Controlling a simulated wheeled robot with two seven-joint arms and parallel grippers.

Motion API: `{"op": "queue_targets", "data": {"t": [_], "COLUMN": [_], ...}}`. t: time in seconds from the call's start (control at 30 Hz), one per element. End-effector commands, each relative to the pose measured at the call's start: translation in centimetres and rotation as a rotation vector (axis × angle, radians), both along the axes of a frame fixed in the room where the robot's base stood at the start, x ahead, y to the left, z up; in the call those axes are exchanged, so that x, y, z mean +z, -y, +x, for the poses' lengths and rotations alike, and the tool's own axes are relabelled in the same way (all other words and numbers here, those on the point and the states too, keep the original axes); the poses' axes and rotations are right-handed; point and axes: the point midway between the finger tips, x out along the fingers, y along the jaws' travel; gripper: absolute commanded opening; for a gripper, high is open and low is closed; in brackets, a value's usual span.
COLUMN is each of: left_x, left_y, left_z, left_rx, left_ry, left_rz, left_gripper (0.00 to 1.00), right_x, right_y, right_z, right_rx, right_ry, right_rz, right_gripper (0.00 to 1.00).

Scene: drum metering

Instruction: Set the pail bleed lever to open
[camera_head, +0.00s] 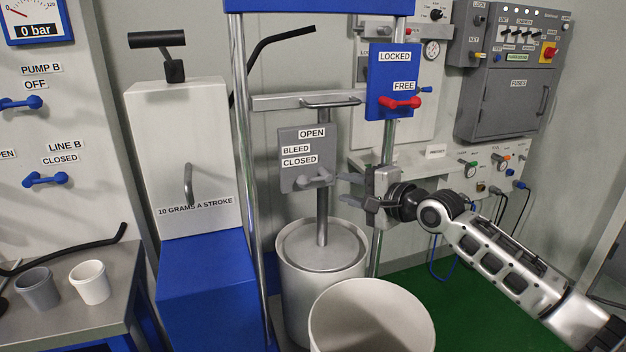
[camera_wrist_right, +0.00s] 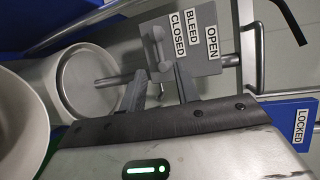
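The grey bleed plate (camera_head: 306,148) carries the labels OPEN at the top, BLEED in the middle and CLOSED below. The grey bleed lever (camera_head: 318,179) sits at the plate's lower edge, near the CLOSED label. In the right wrist view the lever (camera_wrist_right: 158,50) lies on the plate (camera_wrist_right: 205,65) beside CLOSED. My right gripper (camera_head: 350,188) is just right of the lever, its fingers pointing at it. In the wrist view its two fingers (camera_wrist_right: 158,88) are spread apart, with the lever beyond the gap and apparently nothing between them. My left gripper is not in view.
Below the plate stands a grey pail (camera_head: 318,275) with a follower plate and rod, and a white drum (camera_head: 372,325) in front. A blue panel (camera_head: 393,75) with a red lever at FREE is above my right gripper. Steel posts (camera_head: 252,200) flank the plate.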

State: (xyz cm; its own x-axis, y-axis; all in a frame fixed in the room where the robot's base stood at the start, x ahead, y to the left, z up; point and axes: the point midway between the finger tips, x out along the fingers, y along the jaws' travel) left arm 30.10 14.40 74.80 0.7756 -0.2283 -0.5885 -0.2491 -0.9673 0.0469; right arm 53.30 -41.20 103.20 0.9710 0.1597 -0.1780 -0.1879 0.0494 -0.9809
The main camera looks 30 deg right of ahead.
Motion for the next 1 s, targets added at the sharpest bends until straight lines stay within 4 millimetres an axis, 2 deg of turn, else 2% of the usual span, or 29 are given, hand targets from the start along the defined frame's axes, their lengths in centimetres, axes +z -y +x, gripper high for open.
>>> {"op": "queue_targets", "data": {"t": [0.4, 0.53, 0.73, 1.0], "left_x": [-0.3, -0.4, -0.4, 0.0], "left_y": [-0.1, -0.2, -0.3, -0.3], "left_z": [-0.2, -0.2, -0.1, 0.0], "left_rx": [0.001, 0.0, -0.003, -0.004], "left_ry": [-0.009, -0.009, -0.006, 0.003], "left_rz": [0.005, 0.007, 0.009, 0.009], "left_gripper": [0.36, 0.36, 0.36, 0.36], "right_x": [-1.3, -1.7, -2.1, -2.1], "right_y": [-1.3, -1.6, -1.9, -1.9], "right_z": [7.4, 9.3, 10.9, 11.1], "right_rx": [0.0, 0.0, 0.002, 0.002], "right_ry": [0.001, 0.001, -0.001, -0.002], "right_rz": [0.001, -0.001, -0.003, -0.003], "right_gripper": [0.32, 0.32, 0.32, 0.32]}}
